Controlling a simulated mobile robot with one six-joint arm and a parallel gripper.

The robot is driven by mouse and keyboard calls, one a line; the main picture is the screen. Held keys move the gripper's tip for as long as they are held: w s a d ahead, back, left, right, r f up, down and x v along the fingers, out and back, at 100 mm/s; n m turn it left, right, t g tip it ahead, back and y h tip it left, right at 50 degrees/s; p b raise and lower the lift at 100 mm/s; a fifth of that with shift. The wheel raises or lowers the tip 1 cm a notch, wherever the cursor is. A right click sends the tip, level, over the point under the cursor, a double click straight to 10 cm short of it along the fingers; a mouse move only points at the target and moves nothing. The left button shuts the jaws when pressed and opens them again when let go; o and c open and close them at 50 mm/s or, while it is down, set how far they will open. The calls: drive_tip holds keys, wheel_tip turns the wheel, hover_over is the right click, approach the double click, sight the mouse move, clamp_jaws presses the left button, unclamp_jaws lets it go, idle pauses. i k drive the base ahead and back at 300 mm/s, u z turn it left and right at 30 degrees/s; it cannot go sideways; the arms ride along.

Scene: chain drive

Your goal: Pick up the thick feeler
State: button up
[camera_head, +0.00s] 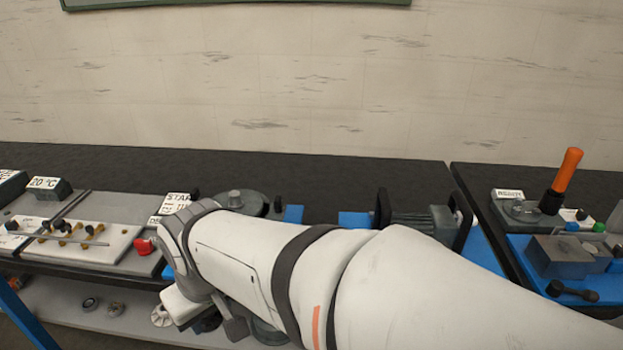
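I cannot make out the thick feeler for certain in the head view. A white tray (118,247) on the left of the bench holds several small brass-coloured pieces (66,228) and a thin grey rod (80,243); none is clearly a feeler. My white arm crosses from the lower right to the left-centre, and its wrist bends down at the bench's front edge. My gripper's fingers do not show, so I cannot see whether they hold anything. The arm hides much of the middle of the bench.
A red piece (144,247) lies right of the tray. A round grey part (246,203) and a ribbed grey block with dark uprights stand behind my arm. On the right bench are an orange handle (567,169) and a grey block (560,257). A lower shelf (60,298) holds round parts.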

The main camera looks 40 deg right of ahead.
sight(458, 217)
drive_tip(key=u, duration=0.15)
drive_tip(key=k, duration=1.4)
drive_tip(key=z, duration=1.75)
drive_tip(key=i, duration=1)
drive_tip(key=z, duration=0.05)
